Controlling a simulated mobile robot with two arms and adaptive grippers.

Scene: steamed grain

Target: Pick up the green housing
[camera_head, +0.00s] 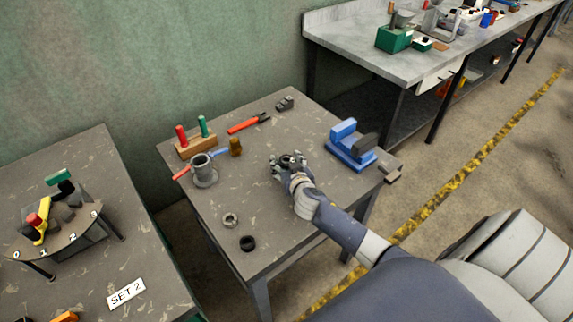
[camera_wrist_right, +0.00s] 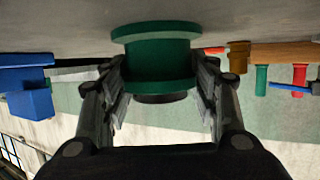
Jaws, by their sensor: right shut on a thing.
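The green housing (camera_wrist_right: 157,62) is a flanged cylinder, upside down in the right wrist view like the rest of that picture. My right gripper (camera_head: 287,163) is over the middle of the table (camera_head: 305,205). In the right wrist view its fingers (camera_wrist_right: 157,85) are shut on the housing, one on each side. The housing's flange is at or very close to the tabletop; I cannot tell whether it touches. In the head view the hand mostly hides the housing. My left gripper is not in view.
A blue vise (camera_head: 350,150) stands right of the hand. Left are a grey flanged cylinder (camera_head: 205,175), a brown piece (camera_head: 235,147) and a wooden block (camera_head: 196,146) with red and green pegs. A light ring (camera_head: 230,220) and black ring (camera_head: 247,243) lie in front.

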